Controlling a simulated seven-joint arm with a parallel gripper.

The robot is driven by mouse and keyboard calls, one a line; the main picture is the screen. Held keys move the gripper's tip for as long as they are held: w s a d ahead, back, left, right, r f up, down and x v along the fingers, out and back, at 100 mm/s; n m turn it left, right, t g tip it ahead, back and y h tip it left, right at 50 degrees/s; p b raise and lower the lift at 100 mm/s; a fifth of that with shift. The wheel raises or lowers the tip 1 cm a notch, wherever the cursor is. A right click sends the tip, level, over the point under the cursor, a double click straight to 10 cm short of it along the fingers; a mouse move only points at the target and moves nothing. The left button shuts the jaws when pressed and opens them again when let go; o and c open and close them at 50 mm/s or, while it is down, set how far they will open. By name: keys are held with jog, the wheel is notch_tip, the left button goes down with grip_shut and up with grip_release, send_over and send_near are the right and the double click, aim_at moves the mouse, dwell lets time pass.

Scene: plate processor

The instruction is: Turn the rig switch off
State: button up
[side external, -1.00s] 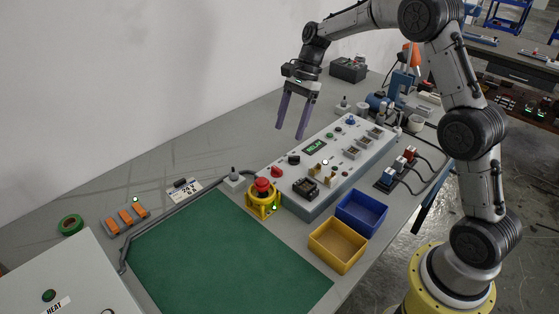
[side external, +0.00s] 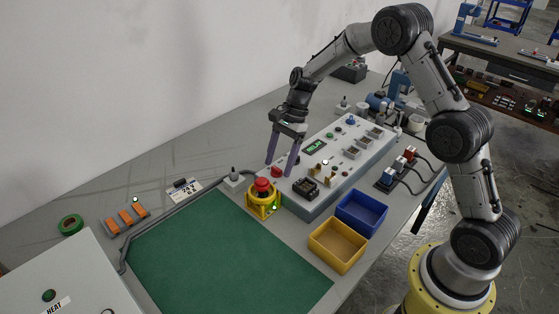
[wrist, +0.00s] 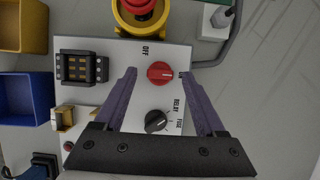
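The rig switch, a red rotary knob (wrist: 161,72), sits on the near end of the light grey control panel (wrist: 180,55). Its white mark points right in the wrist view, toward a partly hidden label that looks like ON. The OFF label (wrist: 147,50) stands above and left of the knob. My gripper (wrist: 158,72) is open and empty, with one purple finger on each side of the knob as seen from above. In the side external view my gripper (side external: 279,169) points down over the panel's near end. I cannot tell the exact height of the fingertips above the knob.
A black knob (wrist: 156,121) labelled RELAY and FUSE lies close by. A red emergency button on a yellow housing (side external: 263,199) stands beside the panel's near end. A blue bin (side external: 361,214) and a yellow bin (side external: 338,245) sit right. The green mat (side external: 220,260) is clear.

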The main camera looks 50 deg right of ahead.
grip_shut()
jog(key=shift+n, duration=0.4)
jog(key=n, duration=0.1)
jog(key=n+g, duration=0.1)
jog(key=n, duration=0.1)
jog(key=shift+w+n+g, duration=0.25)
jog(key=shift+n+g, duration=0.15)
jog(key=n, duration=0.2)
jog(key=n+g+h, duration=0.1)
jog(key=n, duration=0.1)
jog(key=shift+w+a, duration=0.15)
jog(key=shift+a, duration=0.05)
jog(key=n, duration=0.2)
jog(key=n+g+h, duration=0.1)
jog(key=n, duration=0.2)
jog(key=shift+w+a+h, duration=0.1)
jog(key=shift+a+h, duration=0.1)
jog(key=shift+h, duration=0.1)
jog(key=n, duration=0.2)
jog(key=n+h, duration=0.1)
jog(key=n, duration=0.1)
jog(key=shift+a+g+h, duration=0.15)
jog(key=shift+g+h, duration=0.15)
jog(key=shift+n, duration=0.3)
